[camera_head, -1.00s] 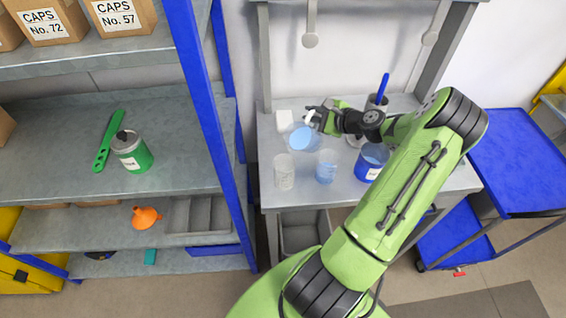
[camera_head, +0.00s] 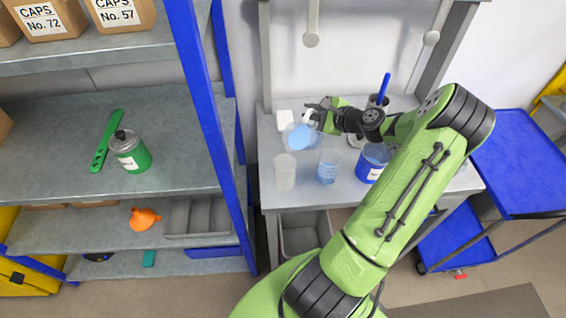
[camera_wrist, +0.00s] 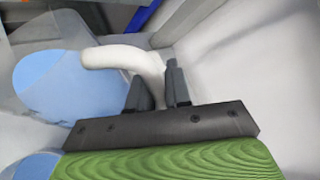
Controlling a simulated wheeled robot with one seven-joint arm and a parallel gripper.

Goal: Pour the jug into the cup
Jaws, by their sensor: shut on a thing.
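The jug (camera_head: 299,136) is clear with light-blue liquid in it and a white handle (camera_wrist: 125,58). My gripper (camera_head: 313,116) is shut on that handle, with its two dark fingers on either side of it in the wrist view (camera_wrist: 160,85). The jug appears raised over the back left of the bench; its exact tilt is hard to tell. A pale, translucent cup (camera_head: 285,173) stands upright in front of the jug, apart from it. A clear beaker (camera_head: 328,168) with blue liquid stands just to the right. I see no stream of liquid.
A blue pot (camera_head: 372,165) stands right of the beaker, partly behind my arm. A small white item (camera_head: 285,118) lies behind the jug. The grey bench (camera_head: 300,198) has free room along its front. A blue shelf post (camera_head: 212,115) rises at its left.

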